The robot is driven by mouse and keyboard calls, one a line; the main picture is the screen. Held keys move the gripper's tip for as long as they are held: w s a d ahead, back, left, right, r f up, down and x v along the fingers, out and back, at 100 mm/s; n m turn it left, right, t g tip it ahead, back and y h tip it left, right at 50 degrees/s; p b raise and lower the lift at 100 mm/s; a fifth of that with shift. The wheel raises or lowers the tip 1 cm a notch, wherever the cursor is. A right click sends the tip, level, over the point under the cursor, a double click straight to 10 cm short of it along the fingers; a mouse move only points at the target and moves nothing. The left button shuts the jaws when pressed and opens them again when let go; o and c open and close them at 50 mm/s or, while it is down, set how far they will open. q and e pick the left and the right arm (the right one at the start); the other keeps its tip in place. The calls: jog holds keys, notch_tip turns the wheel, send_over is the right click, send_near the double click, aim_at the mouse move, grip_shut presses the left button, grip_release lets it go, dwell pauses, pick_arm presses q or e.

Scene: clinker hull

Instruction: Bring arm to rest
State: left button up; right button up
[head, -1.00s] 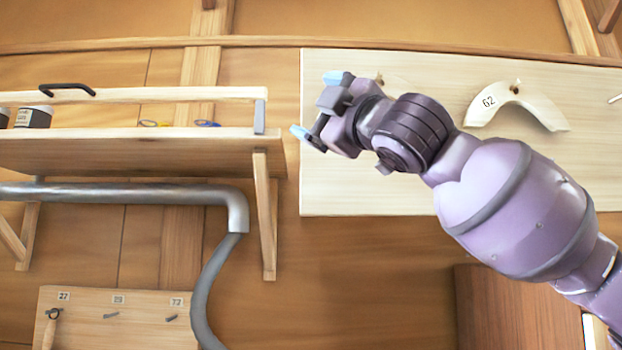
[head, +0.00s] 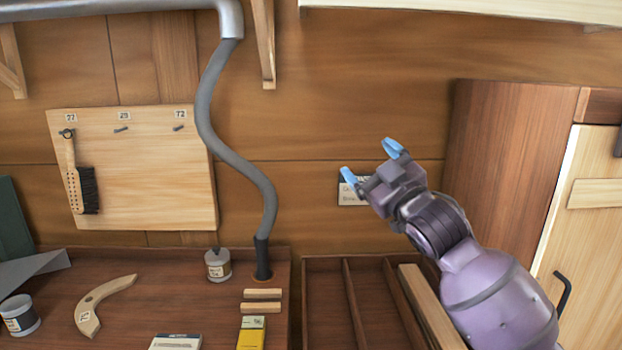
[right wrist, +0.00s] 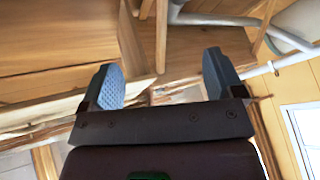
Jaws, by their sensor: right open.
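My right gripper (head: 370,164) is open and empty, raised in front of the wood wall in the head view. Its blue fingertips point up and to the left, and one overlaps a small white label card (head: 350,192) on the wall. In the right wrist view the two fingers (right wrist: 164,82) stand wide apart with nothing between them. My right arm comes in from the lower right, over a divided wooden tray (head: 326,300). My left gripper is not in view.
A grey hose (head: 237,155) hangs left of the gripper. A pegboard (head: 145,180) holds a brush (head: 80,180). On the bench lie a curved wooden piece (head: 100,300), a tin (head: 218,265) and wood strips (head: 262,294). A cabinet (head: 510,170) stands at right.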

jog(key=s+d+f+m+g+h, duration=0.1)
jog(key=s+d+f+m+h, duration=0.25)
jog(key=f, duration=0.65)
jog(key=s+d+f+m+h, duration=0.2)
jog(key=s+d+f, duration=0.15)
jog(key=f, duration=0.65)
jog(key=s+d+f+m+g+h, duration=0.1)
jog(key=s+d+f+m+h, duration=0.2)
jog(key=f, duration=0.7)
jog(key=s+d+f+m+g+h, duration=0.1)
jog(key=s+d+f+g, duration=0.1)
jog(key=s+f, duration=0.8)
jog(key=s+d+f+m+g+h, duration=0.1)
jog(key=s+d+f+m+g, duration=0.1)
jog(key=s+f, duration=0.9)
jog(key=s+d+g, duration=0.1)
jog(key=d, duration=0.1)
jog(key=shift+s+d+f+h, duration=0.2)
jog(key=shift+s+d+h, duration=0.05)
jog(key=shift+d+h, duration=0.15)
jog(key=shift+w+a, duration=0.1)
